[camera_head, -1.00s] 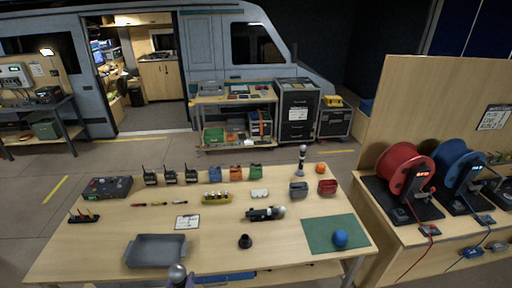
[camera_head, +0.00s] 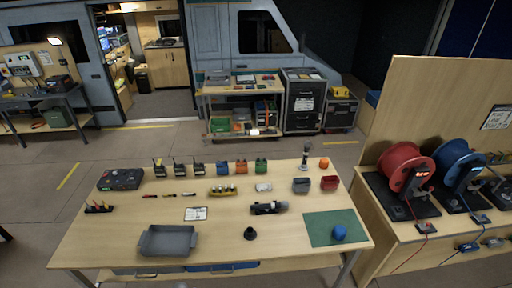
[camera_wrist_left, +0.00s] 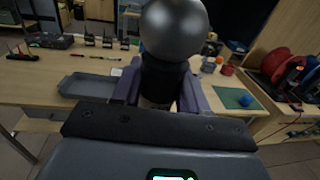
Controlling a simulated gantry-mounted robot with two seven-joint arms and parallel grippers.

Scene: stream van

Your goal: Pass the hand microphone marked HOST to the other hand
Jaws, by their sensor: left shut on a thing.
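In the left wrist view a hand microphone (camera_wrist_left: 172,28) with a round silver head and a dark collar rises between the purple fingers of my left gripper (camera_wrist_left: 160,92). The gripper is shut on its body. No HOST marking is readable, and the lower part is hidden by the fingers and gripper body. Neither gripper shows in the head view now. Another microphone (camera_head: 306,157) stands upright at the table's back right. A dark microphone-like object (camera_head: 268,208) lies at the table's middle right.
The wooden table (camera_head: 120,225) holds a grey tray (camera_head: 167,241), a small black holder (camera_head: 250,233), a green mat (camera_head: 322,222) with a blue ball (camera_head: 339,232), and several radios, pouches and small bins. Cable reels (camera_head: 405,165) stand on a bench at right.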

